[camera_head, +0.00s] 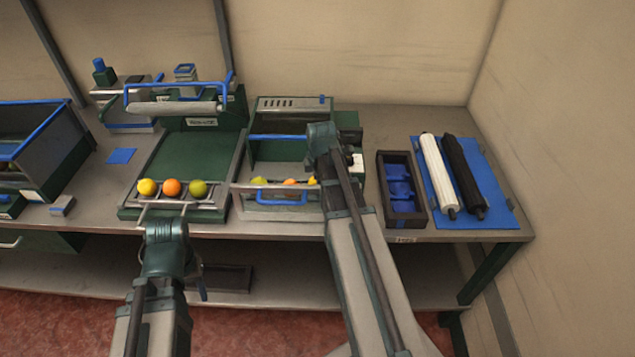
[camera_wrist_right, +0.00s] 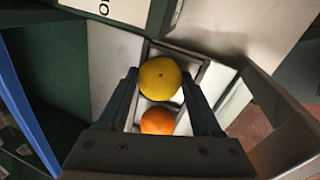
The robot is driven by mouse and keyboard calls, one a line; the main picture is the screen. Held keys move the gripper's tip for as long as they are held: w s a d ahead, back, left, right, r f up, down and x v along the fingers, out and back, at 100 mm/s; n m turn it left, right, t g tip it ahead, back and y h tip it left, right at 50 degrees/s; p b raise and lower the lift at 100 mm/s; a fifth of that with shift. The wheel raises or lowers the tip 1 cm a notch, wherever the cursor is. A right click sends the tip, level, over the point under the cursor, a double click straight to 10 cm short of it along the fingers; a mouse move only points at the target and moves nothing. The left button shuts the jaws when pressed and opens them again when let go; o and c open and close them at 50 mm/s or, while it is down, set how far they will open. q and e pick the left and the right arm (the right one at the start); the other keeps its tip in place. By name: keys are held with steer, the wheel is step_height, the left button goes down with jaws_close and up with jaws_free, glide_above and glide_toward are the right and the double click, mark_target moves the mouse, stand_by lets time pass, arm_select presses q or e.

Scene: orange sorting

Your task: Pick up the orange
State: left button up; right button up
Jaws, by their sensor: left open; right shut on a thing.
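An orange fruit (camera_head: 172,187) lies in the left tray (camera_head: 219,216), between a yellow fruit (camera_head: 147,187) and a green one (camera_head: 198,188). Another orange (camera_head: 290,182) sits in the right bin (camera_head: 238,199), with a yellowish fruit (camera_head: 258,182) to its left. My right gripper (camera_wrist_right: 160,76) is shut on a yellow fruit (camera_wrist_right: 160,80), which shows at the right end of that row in the head view (camera_head: 312,181). The orange (camera_wrist_right: 157,121) lies beside it in the wrist view. My left gripper (camera_head: 163,209) is open and empty, just in front of the left tray.
A dark box with blue dividers (camera_head: 386,200) and a blue mat (camera_head: 502,194) with a white and a black roller stand at the right. A bin with a blue rim (camera_head: 40,146) is at the far left. My right arm hides part of the right bin.

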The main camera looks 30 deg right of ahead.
steer(key=p+v, duration=0.3)
steer(key=w+p+v, duration=0.1)
steer(key=p+v, duration=0.2)
steer(key=w+p+v, duration=0.1)
steer(key=p+v, duration=0.2)
steer(key=shift+d+r+p, duration=0.4)
steer(key=shift+r, duration=0.25)
steer(key=shift+r, duration=0.1)
steer(key=w+d+p+v, duration=0.1)
steer(key=p+v, duration=0.5)
steer(key=p, duration=0.1)
steer(key=b+x, duration=0.4)
steer(key=b, duration=0.1)
steer(key=s+a+b+x, duration=0.1)
steer(key=b+x, duration=0.1)
steer(key=shift+f, duration=0.3)
steer(key=shift+r, duration=0.1)
steer(key=shift+d, duration=0.1)
